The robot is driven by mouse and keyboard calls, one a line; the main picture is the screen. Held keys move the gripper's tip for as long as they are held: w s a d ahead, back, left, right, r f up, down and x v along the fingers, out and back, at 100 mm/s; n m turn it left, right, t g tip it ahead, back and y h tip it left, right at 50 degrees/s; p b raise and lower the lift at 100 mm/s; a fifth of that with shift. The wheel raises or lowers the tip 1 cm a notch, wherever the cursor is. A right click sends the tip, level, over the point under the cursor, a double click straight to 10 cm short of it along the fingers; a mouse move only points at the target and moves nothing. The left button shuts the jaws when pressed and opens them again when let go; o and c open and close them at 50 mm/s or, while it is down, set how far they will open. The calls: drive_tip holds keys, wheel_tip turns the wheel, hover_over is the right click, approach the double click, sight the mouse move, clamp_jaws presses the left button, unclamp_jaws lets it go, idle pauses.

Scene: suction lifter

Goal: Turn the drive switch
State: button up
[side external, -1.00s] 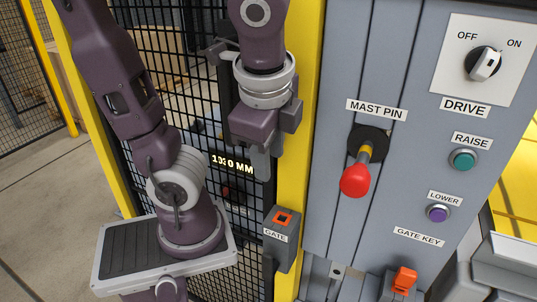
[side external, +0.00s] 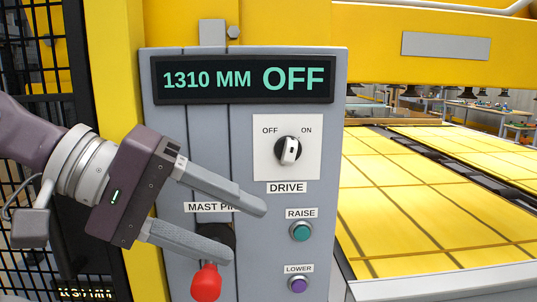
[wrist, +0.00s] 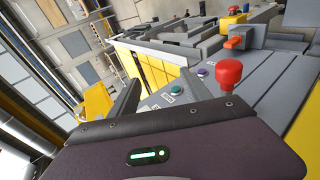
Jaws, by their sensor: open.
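The drive switch (side external: 289,151) is a dark round knob with a pale grip bar on a white plate, between the words OFF and ON. Its bar stands close to upright in the picture, leaning slightly. The display (side external: 243,80) above reads 1310 MM and OFF. My gripper (side external: 246,232) is open and empty, its two grey fingers pointing right and slightly down. It is below and left of the switch in the picture, apart from it. In the wrist view a grey finger (wrist: 127,97) shows; I cannot make out the switch there.
The red mast pin handle (side external: 206,283) lies just below my lower finger in the picture; its red knob (wrist: 229,75) shows in the wrist view. The green raise button (side external: 301,232) and purple lower button (side external: 298,285) sit below the switch. Yellow panels (side external: 400,190) lie to the right.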

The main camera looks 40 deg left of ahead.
sight(284, 151)
drive_tip(key=w+a+r+n+t, duration=0.1)
drive_tip(key=r, duration=0.1)
drive_tip(key=w+a+r+n+t, duration=0.1)
drive_tip(key=w+a+r+t, duration=0.1)
drive_tip(key=w+a+r+n+t+y, duration=0.1)
drive_tip(key=w+r, duration=0.1)
drive_tip(key=shift+w+a+r+t, duration=0.15)
drive_tip(key=shift+a+r+t, duration=0.25)
drive_tip(key=x, duration=0.6)
drive_tip(key=shift+w, duration=0.3)
clamp_jaws()
